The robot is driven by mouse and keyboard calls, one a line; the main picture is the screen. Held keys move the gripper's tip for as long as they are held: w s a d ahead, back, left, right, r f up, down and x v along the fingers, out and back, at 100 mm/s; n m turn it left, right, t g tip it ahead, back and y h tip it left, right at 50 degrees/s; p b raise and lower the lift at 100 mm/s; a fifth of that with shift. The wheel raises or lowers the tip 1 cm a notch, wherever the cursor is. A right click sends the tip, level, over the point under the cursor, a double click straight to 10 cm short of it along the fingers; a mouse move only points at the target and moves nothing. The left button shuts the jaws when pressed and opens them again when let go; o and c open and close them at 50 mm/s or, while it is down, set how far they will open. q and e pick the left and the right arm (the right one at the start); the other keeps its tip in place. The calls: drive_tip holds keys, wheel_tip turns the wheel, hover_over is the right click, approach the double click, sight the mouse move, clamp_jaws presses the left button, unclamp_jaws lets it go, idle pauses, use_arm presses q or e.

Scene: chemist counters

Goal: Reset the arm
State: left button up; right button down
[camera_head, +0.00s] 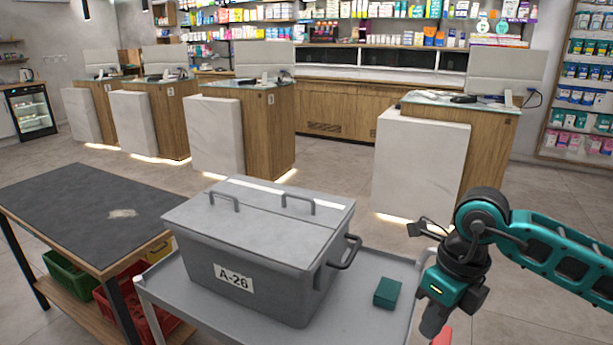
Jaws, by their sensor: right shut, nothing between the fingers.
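My right arm, teal and black, comes in from the right edge. Its gripper (437,328) hangs down at the lower right, at the right side of the grey cart (350,318). It is shut and holds nothing; its lowest part is cut off by the bottom edge of the picture. My left arm and gripper are not in view.
A closed grey bin (263,240) labelled A-26 and a small dark green box (387,292) are on the cart. A dark-topped table (90,205) stands at left, with crates below. Service counters (422,165) and stocked shelves are behind, across open floor.

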drive_tip(key=s+a+r+y, duration=0.25)
drive_tip(key=a+y, duration=0.35)
drive_tip(key=a, duration=0.4)
drive_tip(key=s+a+r+y, duration=0.25)
drive_tip(key=a+y, duration=0.25)
drive_tip(key=a, duration=0.5)
drive_tip(key=w+r+m+t+y, duration=0.3)
drive_tip(key=r+m+t+y, duration=0.55)
drive_tip(key=r+m, duration=0.25)
drive_tip(key=w+d+f+m+t+h, duration=0.1)
drive_tip(key=w+d+m+t+h, duration=0.1)
drive_tip(key=d+m+t+h, duration=0.35)
drive_tip(key=w+d+f+m+t+h, duration=0.1)
drive_tip(key=w+d+m+t+h, duration=0.15)
drive_tip(key=m+t+h, duration=0.6)
drive_tip(key=s+d+f+m+g+h, duration=0.2)
drive_tip(key=d+f+m+g+h, duration=0.55)
drive_tip(key=f+m, duration=0.4)
drive_tip(key=s+d+f+m+g, duration=0.2)
drive_tip(key=s+f+m+g, duration=0.2)
drive_tip(key=s+f+g, duration=1.1)
drive_tip(key=w+a+f+t+y, duration=0.2)
drive_tip(key=w+f+t, duration=0.1)
drive_tip(key=f+t, duration=0.5)
drive_tip(key=n+t+p, duration=0.1)
drive_tip(key=t, duration=0.1)
drive_tip(key=shift+w+a+f+t, duration=0.3)
drive_tip(key=shift+f+t, duration=0.05)
drive_tip(key=shift+t, duration=0.05)
